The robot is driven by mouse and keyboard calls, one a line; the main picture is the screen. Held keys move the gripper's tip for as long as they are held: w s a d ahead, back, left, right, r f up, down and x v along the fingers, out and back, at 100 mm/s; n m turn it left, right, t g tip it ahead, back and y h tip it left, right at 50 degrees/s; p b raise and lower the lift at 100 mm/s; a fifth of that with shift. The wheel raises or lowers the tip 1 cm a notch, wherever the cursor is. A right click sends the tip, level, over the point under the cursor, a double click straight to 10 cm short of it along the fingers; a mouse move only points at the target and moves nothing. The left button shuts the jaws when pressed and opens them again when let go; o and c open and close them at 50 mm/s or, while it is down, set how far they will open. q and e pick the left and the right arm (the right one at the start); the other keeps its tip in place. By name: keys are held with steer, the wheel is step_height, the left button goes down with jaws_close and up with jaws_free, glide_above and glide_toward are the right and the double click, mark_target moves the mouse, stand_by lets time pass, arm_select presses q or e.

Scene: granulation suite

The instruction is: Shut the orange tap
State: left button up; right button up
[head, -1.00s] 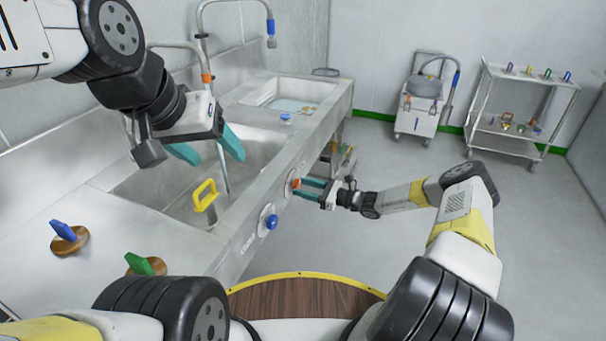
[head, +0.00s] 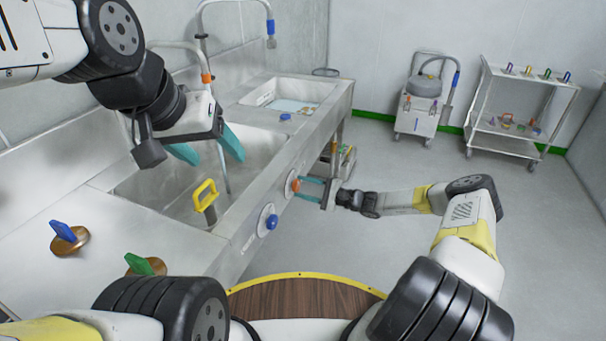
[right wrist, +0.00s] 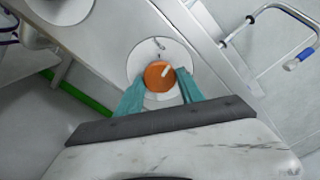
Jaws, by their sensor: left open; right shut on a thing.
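The orange tap is a round knob on a pale disc on the sink's front panel (head: 293,184). In the right wrist view the orange knob (right wrist: 158,76) shows a white mark on its face, pointing to the upper right. My right gripper (head: 304,187) is at the panel, its teal fingers (right wrist: 160,92) on either side of the knob and shut on it. My left gripper (head: 206,150) is open and empty above the sink basin. A spout with an orange band (head: 206,78) rises behind it.
A blue knob (head: 270,221) sits on the same panel, nearer me. A yellow handle (head: 205,195) stands at the basin's near edge. Blue (head: 66,233) and green (head: 146,265) handled pieces lie on the counter. A wheeled cart (head: 518,105) stands at the back right; the floor between is clear.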

steer(key=n, duration=0.6)
steer(key=shift+n, duration=0.4)
stand_by(0.4)
steer(key=o, duration=1.4)
steer(key=v, duration=0.7)
steer(key=shift+s+d, duration=0.2)
steer(key=shift+d, duration=0.15)
